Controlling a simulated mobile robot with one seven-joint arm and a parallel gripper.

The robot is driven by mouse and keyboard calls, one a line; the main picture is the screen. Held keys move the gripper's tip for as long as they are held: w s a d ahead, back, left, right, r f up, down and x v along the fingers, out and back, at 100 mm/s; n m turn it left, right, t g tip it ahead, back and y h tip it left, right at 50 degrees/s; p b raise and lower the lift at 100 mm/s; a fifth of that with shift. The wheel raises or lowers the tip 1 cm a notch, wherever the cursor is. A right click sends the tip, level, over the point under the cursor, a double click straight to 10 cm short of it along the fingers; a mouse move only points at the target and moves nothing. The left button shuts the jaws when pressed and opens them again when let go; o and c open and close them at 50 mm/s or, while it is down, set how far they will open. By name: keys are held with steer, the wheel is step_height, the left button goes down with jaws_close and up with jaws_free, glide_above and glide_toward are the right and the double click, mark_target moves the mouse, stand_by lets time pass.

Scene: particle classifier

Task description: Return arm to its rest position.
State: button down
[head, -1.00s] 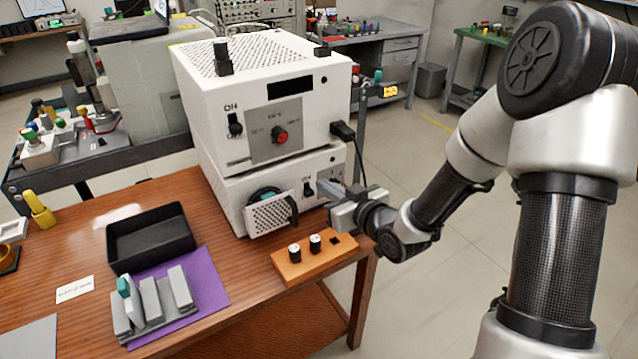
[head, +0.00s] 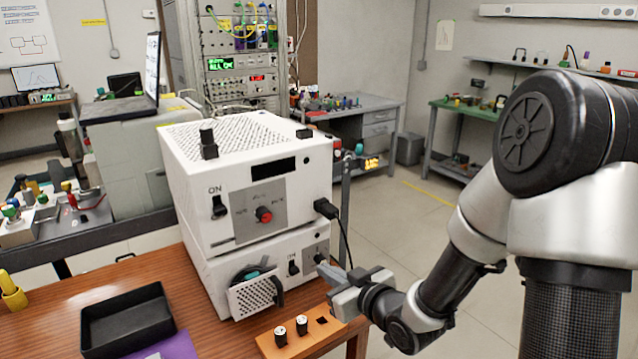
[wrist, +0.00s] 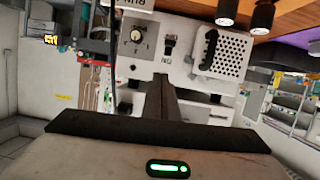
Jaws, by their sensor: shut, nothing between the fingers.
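My arm comes in from the right in the head view. My gripper (head: 328,272) is at the front right corner of the white two-box device (head: 255,190), near the switch on its lower box. The fingers are shut with nothing between them, and in the wrist view the closed fingers (wrist: 161,98) point toward the lower box's front panel. I cannot tell whether the fingertips touch the device. The lower box has a perforated door (head: 255,295) with a dark handle, and it also shows in the wrist view (wrist: 224,54).
An orange-brown block (head: 310,338) with black-and-white vials stands just below my gripper. A black tray (head: 127,318) and a purple mat (head: 172,348) lie on the wooden table (head: 60,330). A black cable (head: 340,230) hangs by the device's right side. The floor behind my arm is clear.

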steer(key=s+d+r+m+g+h, duration=0.1)
steer(key=s+d+r+m+h, duration=0.1)
steer(key=s+d+r+h, duration=0.25)
steer(key=s+d+r+m+g+h, duration=0.1)
steer(key=s+d+r+g+h, duration=0.1)
steer(key=d+r+h, duration=0.4)
steer(key=s+d+r+m+g+y+p, duration=0.1)
steer(key=s+r+m+g, duration=0.15)
steer(key=s, duration=0.75)
steer(key=s+r+m+g+y, duration=0.1)
steer(key=s+r+y, duration=0.15)
steer(key=s, duration=0.65)
step_height(320, 180, up, 19)
steer(key=p, duration=1.9)
steer(key=shift+f+h, duration=0.15)
steer(key=shift+h, duration=0.15)
